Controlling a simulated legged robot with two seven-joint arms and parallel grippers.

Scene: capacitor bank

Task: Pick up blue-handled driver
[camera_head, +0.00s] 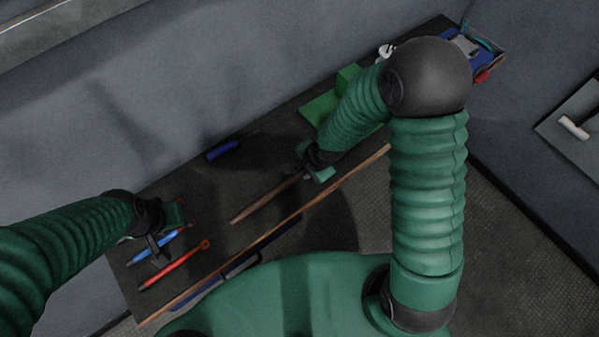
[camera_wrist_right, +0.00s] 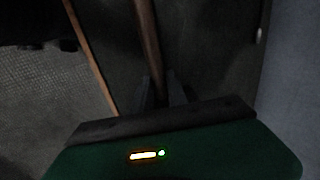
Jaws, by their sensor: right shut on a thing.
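A short dark blue handle (camera_head: 222,150), which looks like the blue-handled driver, lies near the table's back edge; its shaft cannot be made out. My right gripper (camera_head: 312,167) is right of it and apart from it. The right gripper is shut on a brown wooden handle (camera_head: 262,201), which points down and left. The handle (camera_wrist_right: 148,45) also runs between the jaws (camera_wrist_right: 161,92) in the right wrist view. My left gripper (camera_head: 160,245) is over the left end of the table, by a blue tool; whether its jaws are open cannot be told.
The blue tool (camera_head: 150,250) and a red tool (camera_head: 172,267) lie at the table's left end. The dark table (camera_head: 195,185) is clear around the blue handle. A wall stands behind.

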